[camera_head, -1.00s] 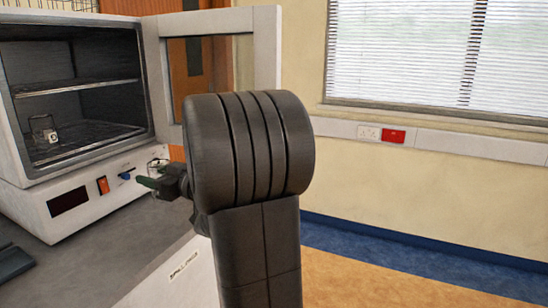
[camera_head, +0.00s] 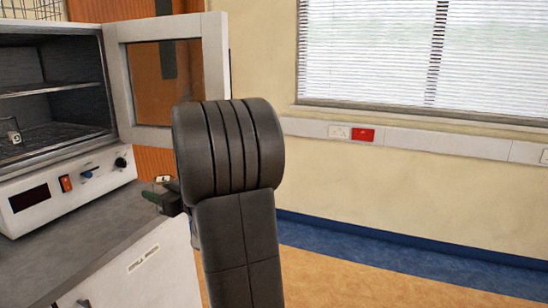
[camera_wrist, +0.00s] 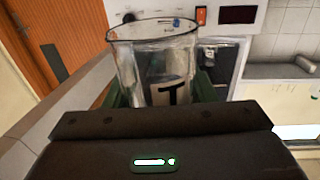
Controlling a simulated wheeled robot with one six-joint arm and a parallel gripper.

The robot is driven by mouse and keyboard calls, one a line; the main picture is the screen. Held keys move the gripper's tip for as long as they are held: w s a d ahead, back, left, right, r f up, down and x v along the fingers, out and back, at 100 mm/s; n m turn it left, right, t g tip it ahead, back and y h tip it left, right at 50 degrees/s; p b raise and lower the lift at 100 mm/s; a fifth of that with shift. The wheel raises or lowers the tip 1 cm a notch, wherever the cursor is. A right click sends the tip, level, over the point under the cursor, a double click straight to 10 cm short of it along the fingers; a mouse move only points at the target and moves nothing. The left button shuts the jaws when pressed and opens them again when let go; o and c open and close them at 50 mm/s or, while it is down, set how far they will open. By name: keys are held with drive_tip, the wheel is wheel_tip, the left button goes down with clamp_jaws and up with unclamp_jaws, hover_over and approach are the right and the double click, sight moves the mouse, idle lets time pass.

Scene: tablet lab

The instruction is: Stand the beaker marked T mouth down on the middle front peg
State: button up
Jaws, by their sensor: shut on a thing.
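The clear beaker marked T (camera_wrist: 150,68) is between the green fingers of my gripper (camera_wrist: 165,95) in the wrist view. Its wide rim is at the top of that picture, and the black T on a pale label faces the camera. My gripper is shut on it. In the head view my gripper (camera_head: 160,196) is small and partly hidden behind my dark arm, in front of the oven's right end. The held beaker is mostly hidden there. No pegs show in either view.
A white oven (camera_head: 65,185) stands open at left on a grey bench (camera_head: 95,215), its door (camera_head: 170,85) swung out to the right. Another labelled beaker (camera_head: 14,134) sits on its lower shelf. A wire rack (camera_head: 35,10) is at top left. Floor at right is clear.

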drive_tip(key=w+d+f+m+t+h, duration=0.3)
drive_tip(key=d+f+t+h, duration=0.1)
drive_tip(key=d+f, duration=0.4)
drive_tip(key=w+d+f+m+t+h, duration=0.3)
drive_tip(key=d+f, duration=0.4)
drive_tip(key=f, duration=0.2)
drive_tip(key=s+d+f+m+t+h, duration=0.1)
drive_tip(key=s+d+f+m+h, duration=0.15)
drive_tip(key=d+f+h, duration=0.35)
drive_tip(key=s+d+f+m+t+h, duration=0.2)
drive_tip(key=d+f+m+h, duration=0.15)
drive_tip(key=d, duration=0.55)
wheel_tip(320, 180, up, 9)
drive_tip(key=w+p, duration=0.2)
drive_tip(key=p, duration=1.2)
drive_tip(key=s+f, duration=0.4)
drive_tip(key=f, duration=0.2)
drive_tip(key=shift+s+f+y, duration=0.3)
drive_tip(key=shift+s+y, duration=0.05)
drive_tip(key=shift+a, duration=0.15)
